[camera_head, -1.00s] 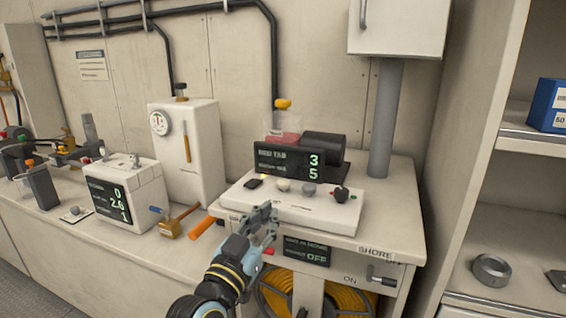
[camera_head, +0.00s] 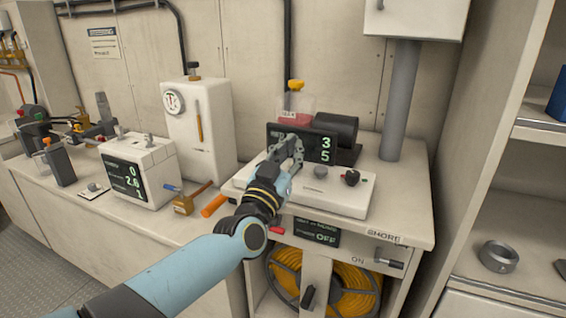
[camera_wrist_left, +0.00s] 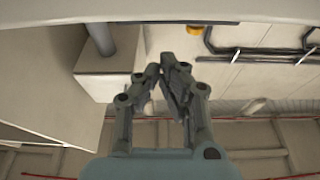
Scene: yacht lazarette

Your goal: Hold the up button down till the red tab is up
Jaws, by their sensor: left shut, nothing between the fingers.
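The white control box (camera_head: 335,203) stands on the counter with a dark display (camera_head: 312,145) at its back showing 3 and 5. A round grey button (camera_head: 320,172) and a black knob (camera_head: 352,178) show on its top. My left gripper (camera_head: 290,143) is shut and empty, over the left part of the box and in front of the display. It hides the other buttons there, and I cannot tell whether it touches one. In the left wrist view its fingertips (camera_wrist_left: 166,67) are close together. I cannot make out the red tab or which button is up.
A bottle with pink liquid (camera_head: 293,104) and a black cylinder (camera_head: 335,130) stand behind the display. A white unit with a gauge (camera_head: 213,135) and a white readout box (camera_head: 155,165) stand to the left.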

